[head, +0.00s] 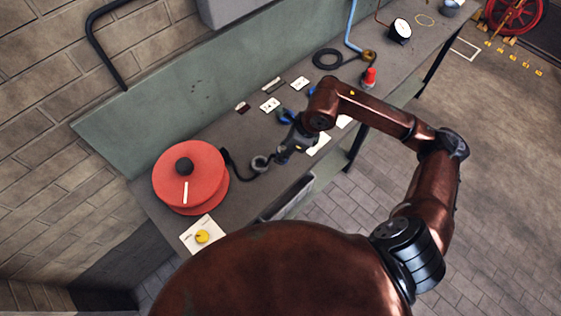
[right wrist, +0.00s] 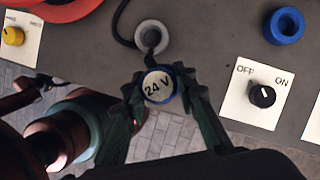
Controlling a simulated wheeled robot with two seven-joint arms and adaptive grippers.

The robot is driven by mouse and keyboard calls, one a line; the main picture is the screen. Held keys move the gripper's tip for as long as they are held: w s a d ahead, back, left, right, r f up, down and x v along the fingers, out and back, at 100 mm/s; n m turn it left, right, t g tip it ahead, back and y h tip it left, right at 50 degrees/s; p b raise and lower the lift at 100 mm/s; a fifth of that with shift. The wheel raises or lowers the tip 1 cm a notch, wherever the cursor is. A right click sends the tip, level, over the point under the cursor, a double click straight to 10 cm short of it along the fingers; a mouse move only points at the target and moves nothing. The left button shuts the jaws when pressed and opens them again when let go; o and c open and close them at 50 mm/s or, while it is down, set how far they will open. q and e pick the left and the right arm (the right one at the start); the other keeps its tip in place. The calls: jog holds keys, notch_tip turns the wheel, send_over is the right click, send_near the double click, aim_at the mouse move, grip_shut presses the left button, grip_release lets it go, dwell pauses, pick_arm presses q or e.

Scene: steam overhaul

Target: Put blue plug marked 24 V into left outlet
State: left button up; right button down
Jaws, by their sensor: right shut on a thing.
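The blue plug marked 24 V (right wrist: 158,87) has a pale round face with a blue rim. My right gripper (right wrist: 157,92) is shut on it, a finger on each side. In the head view my right gripper (head: 290,146) is over the bench, with the plug (head: 283,154) partly hidden. A grey ring-shaped outlet (right wrist: 152,35) lies just above the plug in the wrist view and also shows in the head view (head: 260,163). A blue ring-shaped outlet (right wrist: 285,25) lies further right. The plug appears apart from both. My left gripper is not in view.
A black cable (head: 232,168) runs from near the red reel (head: 184,175) to the plug. An OFF/ON switch plate (right wrist: 254,93) lies right of the plug. A yellow knob (head: 202,236) sits at the bench's near end. A red-topped object (head: 370,76) stands farther along.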

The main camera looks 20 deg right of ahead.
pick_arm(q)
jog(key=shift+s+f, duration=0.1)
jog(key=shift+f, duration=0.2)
pick_arm(e)
jog(key=shift+w+d, duration=0.35)
jog(key=shift+w, duration=0.25)
pick_arm(q)
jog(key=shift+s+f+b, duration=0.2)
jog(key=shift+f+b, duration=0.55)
jog(key=shift+b, duration=0.05)
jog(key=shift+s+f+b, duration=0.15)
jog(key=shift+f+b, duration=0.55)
jog(key=shift+b, duration=0.05)
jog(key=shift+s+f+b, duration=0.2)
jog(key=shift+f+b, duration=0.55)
jog(key=shift+b, duration=0.05)
pick_arm(e)
jog(key=w+d, duration=0.6)
jog(key=w, duration=0.4)
jog(key=shift+w, duration=0.25)
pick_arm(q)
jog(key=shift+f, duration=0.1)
pick_arm(e)
jog(key=shift+w, duration=0.1)
